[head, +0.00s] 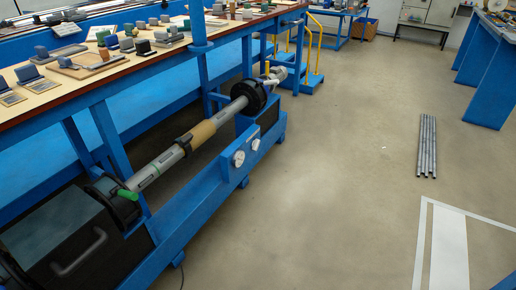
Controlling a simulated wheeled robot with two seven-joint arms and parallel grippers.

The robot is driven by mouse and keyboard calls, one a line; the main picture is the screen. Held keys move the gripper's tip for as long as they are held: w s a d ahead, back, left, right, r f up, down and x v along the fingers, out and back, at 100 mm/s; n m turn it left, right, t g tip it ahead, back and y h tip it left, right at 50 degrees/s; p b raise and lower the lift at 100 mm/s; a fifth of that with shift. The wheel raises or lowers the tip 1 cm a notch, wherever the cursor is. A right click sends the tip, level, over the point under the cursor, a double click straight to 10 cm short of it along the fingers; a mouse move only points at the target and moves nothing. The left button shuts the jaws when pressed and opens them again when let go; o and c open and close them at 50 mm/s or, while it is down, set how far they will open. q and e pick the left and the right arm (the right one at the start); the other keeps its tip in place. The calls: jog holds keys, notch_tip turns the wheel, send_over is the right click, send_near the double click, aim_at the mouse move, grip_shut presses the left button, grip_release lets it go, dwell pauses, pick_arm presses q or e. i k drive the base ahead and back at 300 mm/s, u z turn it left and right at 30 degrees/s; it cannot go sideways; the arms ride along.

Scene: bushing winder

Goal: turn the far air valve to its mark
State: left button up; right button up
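Two small round white dial-like fittings sit on the front face of the blue machine beam. The nearer dial (239,159) is slightly larger in view, and the farther dial (256,144) is just beyond it to the right. The farther one appears to be the far air valve, but its handle and mark are too small to make out. Neither of my grippers is in view.
The winder's shaft (160,163), with a tan wound section (197,136), runs above the beam to a black disc (249,95). A long bench (130,65) stands behind. Metal bars (427,146) lie on the right floor. Floor before the beam is clear.

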aim_at(256, 144)
jog(key=k, duration=0.6)
jog(key=z, duration=0.7)
jog(key=i, duration=1.6)
jog(key=u, duration=0.7)
jog(key=i, duration=1.1)
jog(key=u, duration=1.25)
jog(key=i, duration=0.6)
